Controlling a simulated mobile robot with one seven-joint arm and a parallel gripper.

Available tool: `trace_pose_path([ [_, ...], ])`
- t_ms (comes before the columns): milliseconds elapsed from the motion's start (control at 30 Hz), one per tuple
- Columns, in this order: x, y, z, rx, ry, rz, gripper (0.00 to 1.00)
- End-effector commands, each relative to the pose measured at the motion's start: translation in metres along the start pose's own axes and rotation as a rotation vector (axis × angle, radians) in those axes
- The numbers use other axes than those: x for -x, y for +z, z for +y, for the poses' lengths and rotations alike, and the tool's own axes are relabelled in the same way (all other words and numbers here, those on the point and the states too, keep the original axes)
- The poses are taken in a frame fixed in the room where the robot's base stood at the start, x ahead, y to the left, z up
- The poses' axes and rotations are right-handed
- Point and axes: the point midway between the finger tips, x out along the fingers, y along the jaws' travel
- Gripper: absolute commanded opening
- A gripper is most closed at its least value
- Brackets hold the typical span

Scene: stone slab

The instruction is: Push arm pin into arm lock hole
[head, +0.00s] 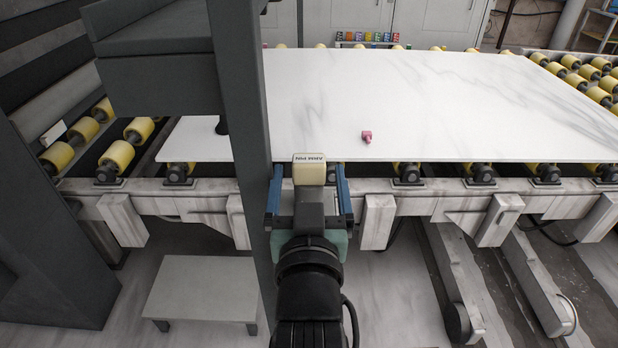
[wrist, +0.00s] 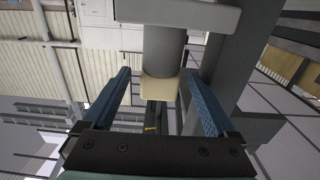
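The arm pin (head: 309,168) shows as a cream block with an upside-down "ARM PIN" label, near the slab's front edge in the picture. In the wrist view the cream block (wrist: 159,88) sits at the end of a grey cylinder (wrist: 165,50). My gripper (head: 309,172) is open, with one blue finger on each side of the block. Gaps show between the block and both fingers in the wrist view (wrist: 157,76), so I see no grip on it. The arm lock hole cannot be made out in either view.
A dark grey upright post (head: 243,110) stands close at the left of my gripper. A white marbled slab (head: 450,100) lies on yellow rollers (head: 117,157) and bears a small pink object (head: 367,136). A low grey platform (head: 205,288) stands on the floor at lower left.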

Motion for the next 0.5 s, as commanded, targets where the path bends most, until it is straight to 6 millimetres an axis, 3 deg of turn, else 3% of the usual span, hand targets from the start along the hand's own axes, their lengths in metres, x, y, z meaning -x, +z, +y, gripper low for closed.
trace_pose_path([
  [267, 0.004, 0.002, 0.0, 0.0, 0.0, -0.002, 0.92],
  [500, 0.036, 0.004, 0.0, 0.0, 0.0, -0.002, 0.92],
])
